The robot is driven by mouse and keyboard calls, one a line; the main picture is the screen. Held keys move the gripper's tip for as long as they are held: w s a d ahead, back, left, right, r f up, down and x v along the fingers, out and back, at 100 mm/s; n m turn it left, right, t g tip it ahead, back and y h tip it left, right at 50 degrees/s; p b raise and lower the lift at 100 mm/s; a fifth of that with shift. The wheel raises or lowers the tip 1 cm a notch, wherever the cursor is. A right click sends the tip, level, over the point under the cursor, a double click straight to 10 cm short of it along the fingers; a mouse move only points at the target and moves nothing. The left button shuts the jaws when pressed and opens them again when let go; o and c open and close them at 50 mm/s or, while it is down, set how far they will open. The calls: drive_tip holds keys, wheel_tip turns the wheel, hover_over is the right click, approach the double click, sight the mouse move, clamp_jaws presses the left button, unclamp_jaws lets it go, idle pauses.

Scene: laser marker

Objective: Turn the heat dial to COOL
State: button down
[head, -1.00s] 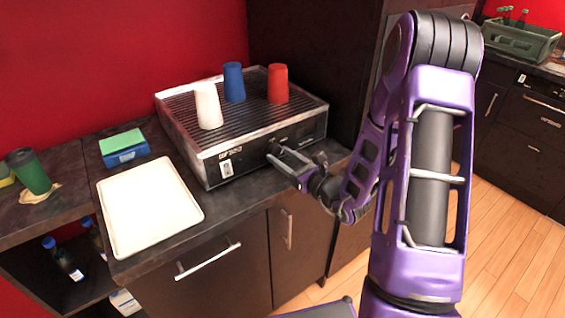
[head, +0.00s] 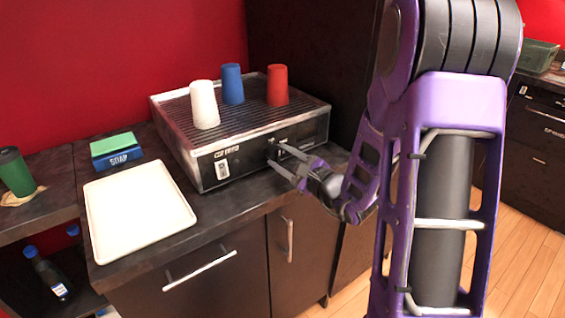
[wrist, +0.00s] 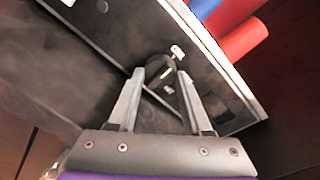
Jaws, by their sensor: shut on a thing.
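The heat dial (wrist: 160,69) is a dark round knob on the front panel of the machine (head: 165,120), a dark metal box with a ribbed top. My gripper (wrist: 160,78) has one finger on either side of the dial and is shut on it in the wrist view. In the head view, my gripper (head: 275,155) is at the front panel, right of its middle, and the dial is largely hidden by the fingers. A small white mark shows near the dial's upper right in the wrist view. I cannot read the dial's setting.
White (head: 205,105), blue (head: 232,84) and red (head: 277,86) cups stand upside down on the machine. A white switch (head: 222,169) is on its front. A cream tray (head: 137,213) and a sponge on a blue soap box (head: 117,157) are to the left.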

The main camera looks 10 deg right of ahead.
idle(0.4)
drive_tip(key=shift+c, duration=1.7)
unclamp_jaws()
